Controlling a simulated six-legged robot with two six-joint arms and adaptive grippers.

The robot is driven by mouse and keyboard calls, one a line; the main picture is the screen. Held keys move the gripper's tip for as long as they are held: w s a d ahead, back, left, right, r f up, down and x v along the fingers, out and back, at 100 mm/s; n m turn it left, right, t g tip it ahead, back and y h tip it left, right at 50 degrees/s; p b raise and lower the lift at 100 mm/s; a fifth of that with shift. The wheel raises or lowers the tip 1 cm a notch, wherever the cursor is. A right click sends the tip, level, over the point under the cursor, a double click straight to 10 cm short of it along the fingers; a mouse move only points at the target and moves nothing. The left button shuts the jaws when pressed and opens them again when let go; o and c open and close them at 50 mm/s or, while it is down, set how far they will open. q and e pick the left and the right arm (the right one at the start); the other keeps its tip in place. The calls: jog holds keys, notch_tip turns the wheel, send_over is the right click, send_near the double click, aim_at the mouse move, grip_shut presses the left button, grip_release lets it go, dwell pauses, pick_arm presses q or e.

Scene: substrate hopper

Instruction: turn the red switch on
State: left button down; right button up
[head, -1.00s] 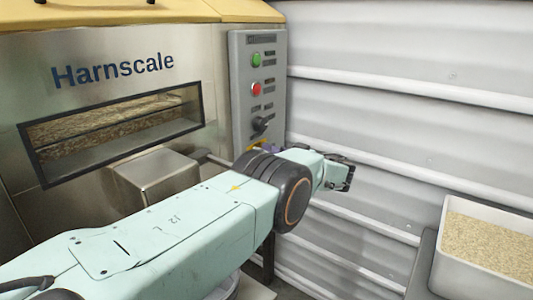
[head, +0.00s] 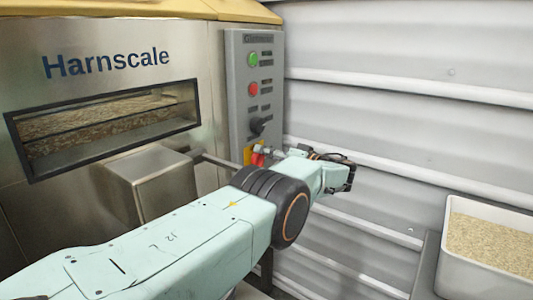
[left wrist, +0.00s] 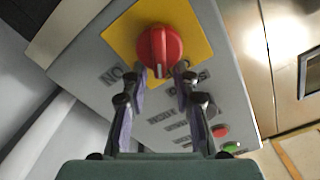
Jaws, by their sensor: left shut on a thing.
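The red switch (left wrist: 160,45) is a round knob with a raised grip bar on a yellow plate (left wrist: 198,28) in the left wrist view. A white mark on its bar points down the picture, between two dark labels, the left one reading "NO" in this turned view. My left gripper (left wrist: 161,72) is shut on the red switch, a finger on each side of the bar. In the head view the red switch (head: 258,158) shows low on the grey control panel (head: 238,100), partly hidden by my left gripper (head: 266,152). My right gripper is not in view.
Above the red switch the panel carries a black knob (head: 257,125), a red button (head: 252,89) and a green button (head: 253,59). The steel Harnscale hopper (head: 200,60) stands to the left. A white bin (head: 455,255) of grain is at right.

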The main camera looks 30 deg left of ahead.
pick_arm(q)
jog(key=shift+s+f, duration=0.2)
jog(key=shift+f, duration=0.4)
jog(key=c, duration=1.4)
grip_release()
jog(key=o, duration=0.5)
jog(key=shift+a+r, duration=0.1)
jog(key=shift+r, duration=0.1)
jog(key=shift+c, duration=0.2)
jog(key=shift+w+r, duration=0.1)
jog(key=d, duration=0.7)
jog(key=shift+s+d, duration=0.3)
jog(key=shift+s, duration=0.05)
